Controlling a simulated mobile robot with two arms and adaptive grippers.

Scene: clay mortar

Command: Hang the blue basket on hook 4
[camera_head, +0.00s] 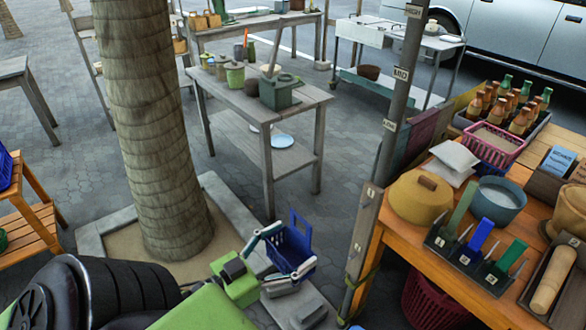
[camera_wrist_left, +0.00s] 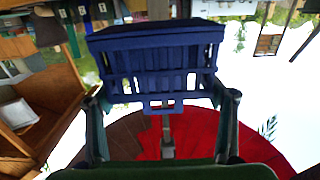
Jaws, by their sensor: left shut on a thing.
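The blue basket (camera_head: 292,246) is in my left gripper (camera_head: 284,251) in the head view, above the paving between the palm trunk and the wooden table. Its handle rises at the top. In the left wrist view the basket (camera_wrist_left: 155,57) fills the upper middle, between the two fingers of the left gripper (camera_wrist_left: 163,100), which is shut on it. A dark post (camera_head: 391,125) with small labels, one reading MID, stands right of the basket, apart from it. I cannot make out a hook marked 4. My right gripper is not seen.
The palm trunk (camera_head: 155,130) stands left. A grey table (camera_head: 230,100) stands behind. Open paving lies between the grey table and the post.

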